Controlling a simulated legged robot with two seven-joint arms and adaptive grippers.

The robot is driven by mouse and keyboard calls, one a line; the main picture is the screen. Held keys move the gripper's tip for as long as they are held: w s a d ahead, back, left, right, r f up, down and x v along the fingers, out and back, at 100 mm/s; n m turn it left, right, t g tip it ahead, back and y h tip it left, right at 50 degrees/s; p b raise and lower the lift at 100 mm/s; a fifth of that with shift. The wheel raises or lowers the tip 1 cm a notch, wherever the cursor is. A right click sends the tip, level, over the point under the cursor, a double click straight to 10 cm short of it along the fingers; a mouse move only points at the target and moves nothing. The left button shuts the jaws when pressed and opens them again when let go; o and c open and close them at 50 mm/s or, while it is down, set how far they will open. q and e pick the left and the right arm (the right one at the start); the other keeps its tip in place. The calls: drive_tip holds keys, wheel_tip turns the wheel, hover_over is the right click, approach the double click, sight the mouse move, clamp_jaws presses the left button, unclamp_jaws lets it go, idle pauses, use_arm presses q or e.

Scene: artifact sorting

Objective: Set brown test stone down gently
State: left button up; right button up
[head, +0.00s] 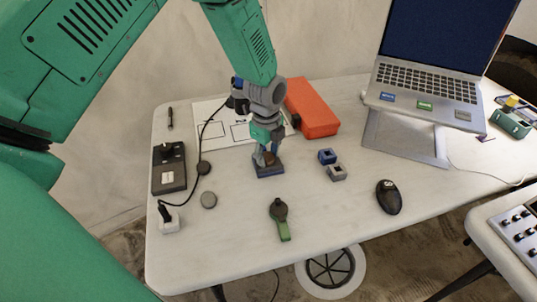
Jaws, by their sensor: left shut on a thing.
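My left gripper (267,147) comes down from the top of the head view and points at the table. It is shut on the brown test stone (269,158), a small brown piece mostly hidden between the fingers. The stone is right over a small blue-grey block or pad (268,172) on the table. I cannot tell whether the stone touches it. My right gripper is not in view.
A white sheet with outlined boxes (212,113) and an orange box (318,118) lie behind. Blue (327,156) and grey (337,173) blocks stand to the right, a mouse (389,197) beyond. A green-handled tool (283,228) lies in front. A black cable runs left of the gripper.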

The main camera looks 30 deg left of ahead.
sight(266, 157)
use_arm(q)
drive_tip(key=o, duration=1)
drive_tip(key=shift+s+f, duration=0.25)
drive_tip(key=shift+f, duration=0.05)
drive_tip(key=shift+o, duration=0.6)
drive_tip(key=shift+w+a+f, duration=0.1)
drive_tip(key=shift+a+f, duration=0.05)
drive_tip(key=shift+f, duration=0.05)
drive_tip(key=shift+r, duration=0.15)
wheel_tip(266, 157, up, 13)
drive_tip(key=p, duration=0.2)
